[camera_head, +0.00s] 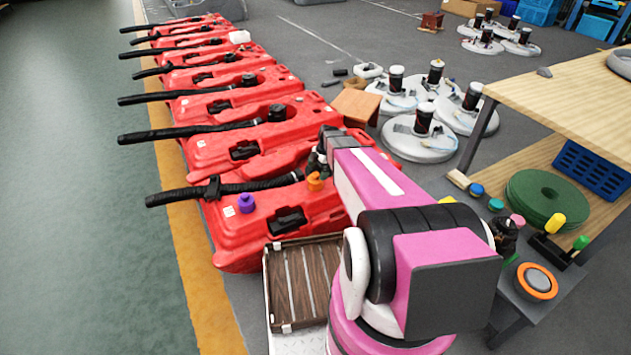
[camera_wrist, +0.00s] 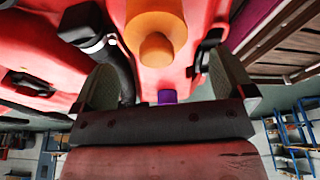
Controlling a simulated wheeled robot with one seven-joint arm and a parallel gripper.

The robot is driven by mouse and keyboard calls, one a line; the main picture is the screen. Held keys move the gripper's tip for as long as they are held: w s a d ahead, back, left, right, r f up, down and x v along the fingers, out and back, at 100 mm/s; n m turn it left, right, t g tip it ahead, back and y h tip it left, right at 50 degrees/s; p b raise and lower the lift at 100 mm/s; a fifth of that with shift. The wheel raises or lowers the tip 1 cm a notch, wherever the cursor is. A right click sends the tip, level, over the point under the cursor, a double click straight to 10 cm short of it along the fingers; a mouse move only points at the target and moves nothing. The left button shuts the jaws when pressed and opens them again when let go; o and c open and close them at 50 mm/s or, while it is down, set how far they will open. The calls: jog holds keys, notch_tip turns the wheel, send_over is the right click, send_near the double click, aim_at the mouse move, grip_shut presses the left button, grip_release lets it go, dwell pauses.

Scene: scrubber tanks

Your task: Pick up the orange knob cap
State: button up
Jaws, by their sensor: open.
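The orange knob cap (camera_head: 314,182) sits on the top of the nearest red tank (camera_head: 350,210), towards its right side. In the wrist view the orange knob cap (camera_wrist: 155,38) shows large at the top centre, with a narrower round knob facing the camera. My gripper (camera_wrist: 163,65) is open, with one finger on each side of the cap's line. Nothing is held between the fingers. In the head view my gripper is close above the cap and partly hidden by my arm. I cannot tell whether the fingers touch the cap.
A purple cap (camera_head: 246,203) stands on the same tank, left of the orange one. A thick black hose (camera_head: 215,190) runs along the tank close by. A brown slatted crate (camera_head: 300,285) stands in front. A wooden-topped workbench (camera_head: 570,95) is at the right.

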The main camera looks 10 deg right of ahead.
aim_at(316, 174)
jog(key=shift+w+x, duration=0.1)
jog(key=shift+x, duration=1.35)
jog(key=shift+w+x, duration=0.15)
jog(key=shift+x, duration=1.25)
jog(key=c, duration=0.9)
